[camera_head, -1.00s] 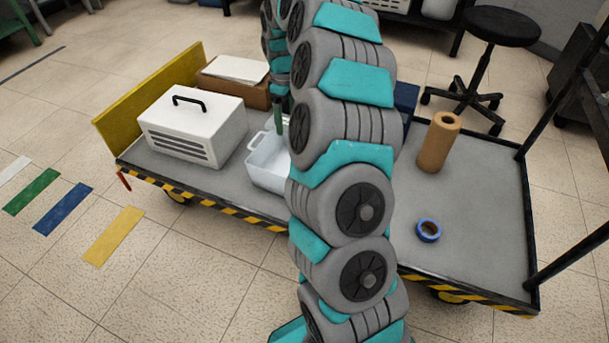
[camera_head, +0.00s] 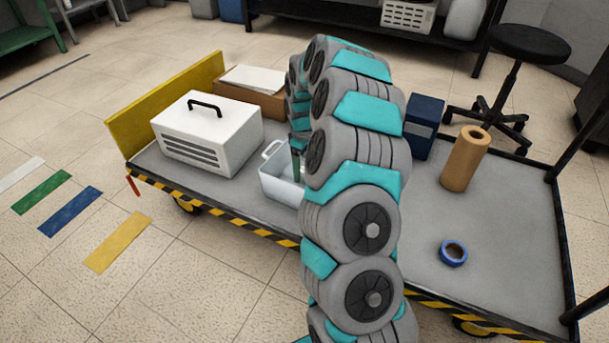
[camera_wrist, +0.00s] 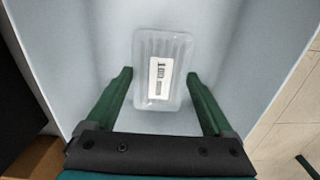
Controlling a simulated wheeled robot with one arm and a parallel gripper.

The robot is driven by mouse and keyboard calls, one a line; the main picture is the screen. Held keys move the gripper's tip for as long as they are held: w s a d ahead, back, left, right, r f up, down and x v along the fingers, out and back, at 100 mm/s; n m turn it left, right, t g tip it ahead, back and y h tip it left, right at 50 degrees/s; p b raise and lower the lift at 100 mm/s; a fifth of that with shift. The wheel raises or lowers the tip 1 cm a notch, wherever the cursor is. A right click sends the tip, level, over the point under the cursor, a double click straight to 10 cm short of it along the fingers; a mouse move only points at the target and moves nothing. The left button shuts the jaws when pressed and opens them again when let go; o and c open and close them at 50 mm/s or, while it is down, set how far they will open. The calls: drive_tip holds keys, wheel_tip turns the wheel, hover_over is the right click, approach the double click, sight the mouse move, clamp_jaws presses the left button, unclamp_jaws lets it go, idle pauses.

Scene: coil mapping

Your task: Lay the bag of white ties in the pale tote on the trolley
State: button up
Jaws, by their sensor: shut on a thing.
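The bag of white ties (camera_wrist: 163,50) is a clear packet with a white printed label, seen in the wrist view. My gripper (camera_wrist: 160,74) has its two green fingers on either side of the bag, shut on it. The bag is over the pale inner floor of the tote (camera_wrist: 75,45); I cannot tell whether it touches the floor. In the head view the pale tote (camera_head: 277,182) stands on the trolley (camera_head: 225,194), partly hidden by my arm. One green finger (camera_head: 296,160) reaches down into the tote; the bag is hidden there.
A white vented case (camera_head: 207,135) with a black handle stands left of the tote, with a cardboard box (camera_head: 262,100) behind. A blue box (camera_head: 423,125), brown roll (camera_head: 464,160) and blue tape roll (camera_head: 453,253) are on the right. The trolley's right front is mostly clear.

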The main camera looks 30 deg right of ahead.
sight(304, 169)
drive_tip(key=shift+f, duration=1.6)
drive_tip(key=shift+f, duration=0.1)
drive_tip(key=o, duration=1.1)
